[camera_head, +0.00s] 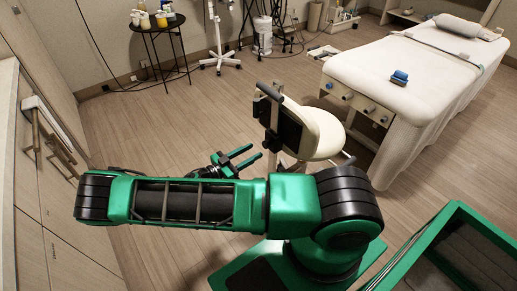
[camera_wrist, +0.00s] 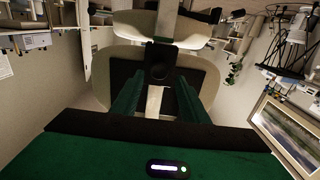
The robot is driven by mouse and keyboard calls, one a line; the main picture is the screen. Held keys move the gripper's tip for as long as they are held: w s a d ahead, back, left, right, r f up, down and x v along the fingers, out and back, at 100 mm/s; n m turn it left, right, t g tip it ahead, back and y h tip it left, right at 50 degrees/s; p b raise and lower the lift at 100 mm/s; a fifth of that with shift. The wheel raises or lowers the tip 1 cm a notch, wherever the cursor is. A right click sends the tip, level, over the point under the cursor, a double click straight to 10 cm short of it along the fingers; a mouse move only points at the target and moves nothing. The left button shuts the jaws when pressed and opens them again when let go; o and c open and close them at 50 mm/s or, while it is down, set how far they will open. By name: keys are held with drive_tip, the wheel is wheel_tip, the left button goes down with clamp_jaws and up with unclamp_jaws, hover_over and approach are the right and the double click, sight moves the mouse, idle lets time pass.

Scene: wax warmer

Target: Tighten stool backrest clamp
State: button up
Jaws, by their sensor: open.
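The stool has a cream seat (camera_head: 322,136) and a dark backrest panel or bracket (camera_head: 286,125) on its left side in the head view. A dark upright part that looks like the clamp (camera_head: 270,93) rises there. My gripper (camera_head: 250,158) is open, low and just left of the stool, with its fingers pointing at it. In the wrist view, my gripper's two green fingers (camera_wrist: 158,92) are spread in front of a black bracket with a round knob (camera_wrist: 159,66). The pale padded shape behind it (camera_wrist: 205,75) belongs to the stool. Nothing shows held; contact cannot be told.
A white-covered treatment bed (camera_head: 410,75) stands right of the stool, with a small blue object (camera_head: 400,76) on it. A black side table (camera_head: 160,28) with bottles and a white wheeled stand (camera_head: 218,60) are at the back. Floor left of the stool is clear.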

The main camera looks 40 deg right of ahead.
sight(264, 146)
drive_tip(key=shift+d, duration=2.15)
drive_tip(key=shift+d, duration=0.15)
drive_tip(key=c, duration=0.7)
drive_tip(key=m, duration=0.6)
drive_tip(key=shift+c, duration=0.2)
drive_tip(key=m, duration=0.7)
drive_tip(key=shift+f+m, duration=0.1)
drive_tip(key=shift+m, duration=0.2)
drive_tip(key=o, duration=0.7)
drive_tip(key=shift+o, duration=0.2)
drive_tip(key=a, duration=0.6)
drive_tip(key=shift+s+a, duration=0.1)
drive_tip(key=shift+a, duration=0.05)
